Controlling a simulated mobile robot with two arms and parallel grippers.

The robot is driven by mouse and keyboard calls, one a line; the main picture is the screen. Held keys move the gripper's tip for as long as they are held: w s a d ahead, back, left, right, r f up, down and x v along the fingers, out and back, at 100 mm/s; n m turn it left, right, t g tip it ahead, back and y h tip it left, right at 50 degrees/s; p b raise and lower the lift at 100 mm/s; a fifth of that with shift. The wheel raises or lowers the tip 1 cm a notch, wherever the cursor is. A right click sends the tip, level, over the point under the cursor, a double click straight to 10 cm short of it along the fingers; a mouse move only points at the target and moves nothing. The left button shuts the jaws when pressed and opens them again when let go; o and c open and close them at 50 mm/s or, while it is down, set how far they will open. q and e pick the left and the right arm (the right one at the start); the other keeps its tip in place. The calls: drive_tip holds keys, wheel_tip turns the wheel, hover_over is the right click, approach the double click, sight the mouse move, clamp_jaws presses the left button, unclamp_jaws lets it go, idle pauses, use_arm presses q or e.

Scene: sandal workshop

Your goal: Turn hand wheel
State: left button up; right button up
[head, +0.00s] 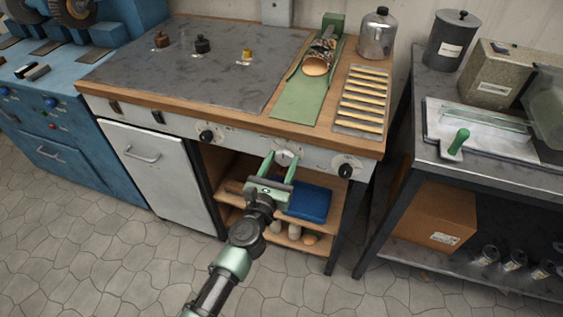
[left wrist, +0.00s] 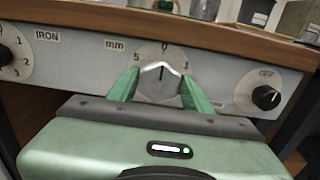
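The hand wheel (head: 285,157) is a small pale metal wheel on the bench's front panel. In the left wrist view the hand wheel (left wrist: 160,82) sits under a scale marked mm, with a dark pointer line up near 0. My left gripper (head: 279,163) points at the panel, with one green finger on each side of the wheel. In the left wrist view its fingers (left wrist: 160,88) are apart, with the wheel between them; I cannot tell whether they touch it. My right gripper is not in view.
The IRON knob (head: 208,136) is left of the wheel and another black knob (head: 345,171) is right. The wooden bench edge (head: 240,116) overhangs the panel. Below, a shelf holds a blue tray (head: 308,203). A dark side table (head: 470,178) stands at the right.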

use_arm(q)
drive_tip(key=c, duration=0.6)
